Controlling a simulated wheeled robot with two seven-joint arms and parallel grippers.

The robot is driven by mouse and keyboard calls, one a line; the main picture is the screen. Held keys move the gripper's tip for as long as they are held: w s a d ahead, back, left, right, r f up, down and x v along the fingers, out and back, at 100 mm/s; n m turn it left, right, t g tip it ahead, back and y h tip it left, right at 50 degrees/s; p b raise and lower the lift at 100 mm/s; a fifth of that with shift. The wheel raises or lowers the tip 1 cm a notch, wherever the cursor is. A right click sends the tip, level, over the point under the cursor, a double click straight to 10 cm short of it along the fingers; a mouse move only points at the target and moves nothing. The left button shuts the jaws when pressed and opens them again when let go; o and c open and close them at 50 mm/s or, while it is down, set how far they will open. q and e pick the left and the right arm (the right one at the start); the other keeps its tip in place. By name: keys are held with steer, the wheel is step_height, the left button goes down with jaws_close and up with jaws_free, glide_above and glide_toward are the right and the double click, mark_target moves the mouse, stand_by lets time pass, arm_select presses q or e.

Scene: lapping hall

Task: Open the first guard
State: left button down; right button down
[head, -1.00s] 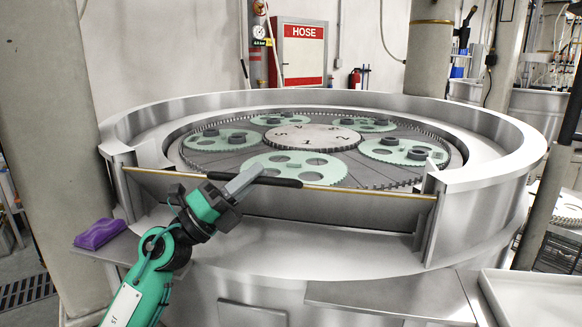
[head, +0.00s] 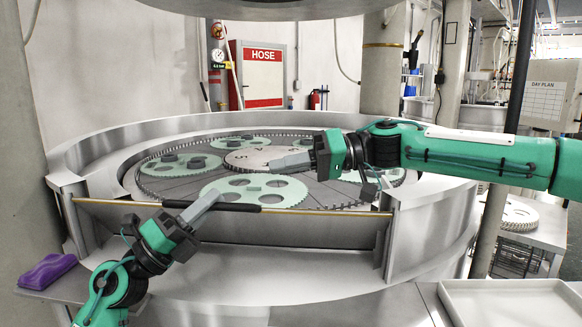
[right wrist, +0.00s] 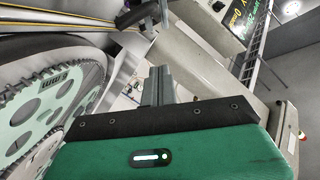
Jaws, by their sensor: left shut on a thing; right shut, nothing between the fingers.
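The guard (head: 310,232) is a grey metal panel with a brass-coloured top edge, across the front gap of the round machine's wall. A black bar handle (head: 240,207) runs along its top edge. My left gripper (head: 209,201) is shut on the handle near its left end; its fingers hide part of it. My right gripper (head: 284,163) is shut and empty, above the machine's plate and behind the guard, apart from the handle. Its shut fingers show in the right wrist view (right wrist: 159,88). I cannot tell exactly how far the guard is tilted.
Inside the machine are pale green toothed carriers (head: 254,190) on a dark plate. The high steel wall (head: 110,150) rings it. A purple object (head: 47,270) lies on a ledge at left. A pale tray (head: 510,302) stands front right; a grey pillar (head: 25,150) rises at left.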

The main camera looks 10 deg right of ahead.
mark_target(247, 205)
steer(key=a, duration=0.4)
steer(key=a+f, duration=0.1)
steer(key=a, duration=0.1)
steer(key=shift+w, duration=0.25)
steer(key=shift+s+a+f, duration=0.2)
steer(key=shift+s+f, duration=0.45)
steer(key=shift+f, duration=0.1)
steer(key=shift+s+a+f, duration=0.2)
steer(key=shift+s+f, duration=0.45)
steer(key=shift+f, duration=0.05)
arm_select(q)
steer(key=shift+a, duration=0.15)
arm_select(e)
steer(key=shift+s+a+f+n+h, duration=0.3)
steer(key=shift+s+f+n, duration=0.25)
steer(key=shift+s+n, duration=0.1)
arm_select(q)
steer(key=c, duration=1.8)
jaws_free()
steer(key=shift+r, duration=0.1)
steer(key=o, duration=0.4)
steer(key=shift+w, duration=0.1)
arm_select(e)
steer(key=shift+d, duration=0.1)
steer(key=shift+w, duration=0.1)
steer(key=shift+r, duration=0.1)
